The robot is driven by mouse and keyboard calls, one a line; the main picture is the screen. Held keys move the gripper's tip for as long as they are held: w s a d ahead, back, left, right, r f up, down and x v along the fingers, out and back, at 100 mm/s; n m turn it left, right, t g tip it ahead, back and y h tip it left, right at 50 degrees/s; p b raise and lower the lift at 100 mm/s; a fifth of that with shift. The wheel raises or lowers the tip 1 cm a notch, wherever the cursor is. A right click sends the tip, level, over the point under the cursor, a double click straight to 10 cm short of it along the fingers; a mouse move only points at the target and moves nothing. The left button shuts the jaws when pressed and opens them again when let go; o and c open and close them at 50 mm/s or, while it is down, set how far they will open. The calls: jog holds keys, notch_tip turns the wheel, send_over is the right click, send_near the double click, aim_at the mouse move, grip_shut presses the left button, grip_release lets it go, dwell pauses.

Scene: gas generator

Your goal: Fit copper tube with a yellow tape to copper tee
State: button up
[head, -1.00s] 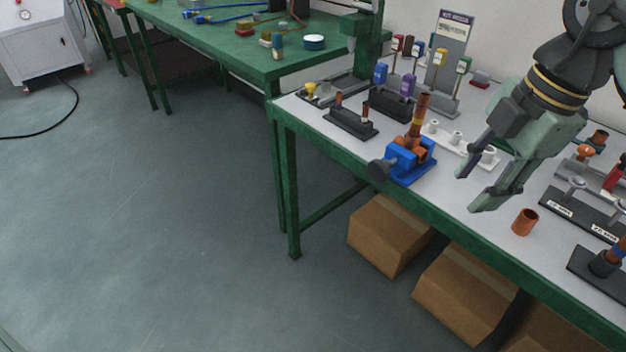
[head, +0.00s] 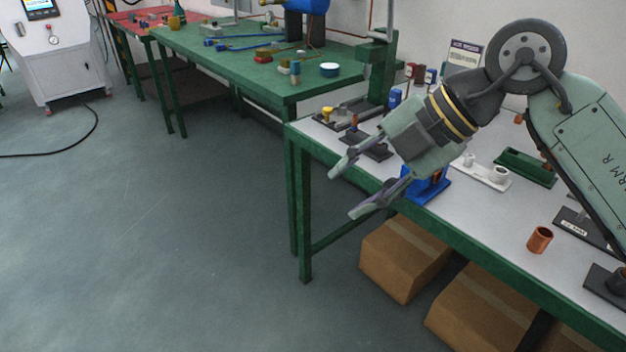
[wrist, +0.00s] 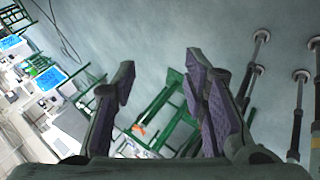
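A blue vise (head: 430,187) stands near the front edge of the white-topped table. My arm hides most of it, along with any copper tee or yellow-taped tube in it. My gripper (head: 347,192) is open, with its fingers pointing left and down past the table's front edge, in front of the vise. In the wrist view its two fingers (wrist: 160,65) are apart, with nothing held between them. A short copper piece (head: 540,239) stands on the table to the right, apart from the gripper.
A white holder with pegs (head: 484,173) and a green tray (head: 526,166) lie behind the vise. Dark stands are at the right and back left. Cardboard boxes (head: 402,256) sit under the table. The floor (head: 190,240) at left is clear.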

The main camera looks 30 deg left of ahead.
jog(key=s+a+r+n+g+y, duration=0.1)
jog(key=s+a+n, duration=0.1)
jog(key=a, duration=0.3)
jog(key=shift+s+r+n+g+y, duration=0.3)
jog(key=shift+s+g, duration=0.1)
jog(key=shift+s, duration=0.35)
jog(key=shift+d, duration=0.1)
